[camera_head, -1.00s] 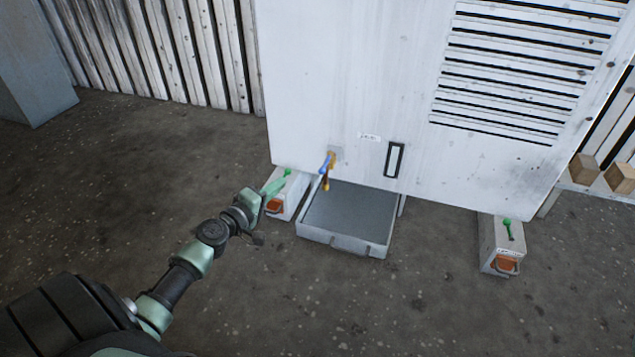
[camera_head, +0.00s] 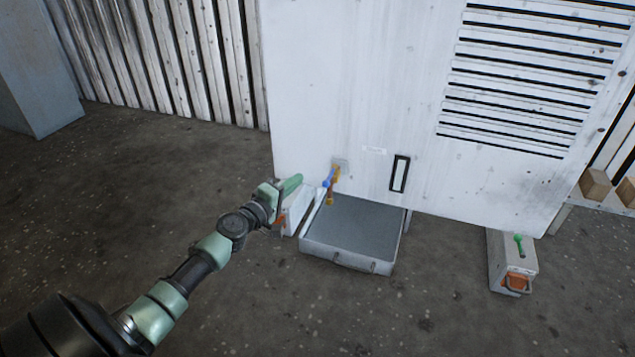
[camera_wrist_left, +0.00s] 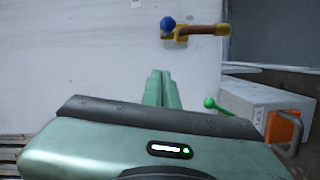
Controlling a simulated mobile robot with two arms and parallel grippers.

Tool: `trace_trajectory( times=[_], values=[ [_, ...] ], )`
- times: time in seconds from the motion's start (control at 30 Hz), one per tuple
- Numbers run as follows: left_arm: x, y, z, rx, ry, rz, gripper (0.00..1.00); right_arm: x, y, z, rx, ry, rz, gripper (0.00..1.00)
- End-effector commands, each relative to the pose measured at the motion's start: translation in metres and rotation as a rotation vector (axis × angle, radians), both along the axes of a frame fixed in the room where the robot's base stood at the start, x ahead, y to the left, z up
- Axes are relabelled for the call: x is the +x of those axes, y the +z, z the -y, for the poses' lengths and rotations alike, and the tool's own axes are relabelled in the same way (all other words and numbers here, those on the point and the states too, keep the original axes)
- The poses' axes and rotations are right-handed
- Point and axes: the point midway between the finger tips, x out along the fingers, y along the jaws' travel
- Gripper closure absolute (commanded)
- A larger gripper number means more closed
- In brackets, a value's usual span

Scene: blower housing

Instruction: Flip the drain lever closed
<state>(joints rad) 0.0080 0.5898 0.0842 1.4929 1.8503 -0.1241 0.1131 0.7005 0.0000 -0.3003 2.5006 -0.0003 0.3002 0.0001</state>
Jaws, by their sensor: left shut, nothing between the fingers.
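The drain valve with its blue lever (camera_head: 328,179) and brass spout (camera_head: 331,197) sticks out low on the front of the white housing (camera_head: 350,90). In the left wrist view the blue lever end (camera_wrist_left: 168,24) shows above the brass pipe (camera_wrist_left: 205,31). My left gripper (camera_head: 298,181) is shut and empty, to the left of the lever and apart from it. In the left wrist view its green fingertips (camera_wrist_left: 161,75) lie together, below the lever in the picture. My right gripper is out of view.
A grey drain tray (camera_head: 350,228) stands on the floor under the spout. A similar block (camera_wrist_left: 265,115) is close beside my left gripper. Open floor lies in front.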

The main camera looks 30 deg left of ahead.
Motion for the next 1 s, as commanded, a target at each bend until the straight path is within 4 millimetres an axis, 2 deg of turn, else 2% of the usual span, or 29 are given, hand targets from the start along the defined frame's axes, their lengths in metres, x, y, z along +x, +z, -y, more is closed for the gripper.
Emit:
trace_trajectory(
  times=[0.1, 0.23, 0.3, 0.5, 1.0],
  values=[
    [0.026, -0.002, -0.001, 0.002, 0.0, 0.003, 1.0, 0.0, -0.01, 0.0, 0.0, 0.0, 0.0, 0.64],
    [0.049, -0.003, -0.001, 0.002, 0.002, 0.003, 1.0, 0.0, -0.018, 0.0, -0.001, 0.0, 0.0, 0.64],
    [0.049, -0.005, 0.014, 0.001, -0.002, 0.0, 1.0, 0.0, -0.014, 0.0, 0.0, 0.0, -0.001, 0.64],
    [0.053, -0.009, 0.034, 0.001, 0.0, 0.001, 1.0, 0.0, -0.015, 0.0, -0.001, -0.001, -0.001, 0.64],
    [0.054, -0.01, 0.039, 0.0, 0.003, 0.0, 1.0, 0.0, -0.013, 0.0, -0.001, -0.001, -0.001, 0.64]
  ],
)
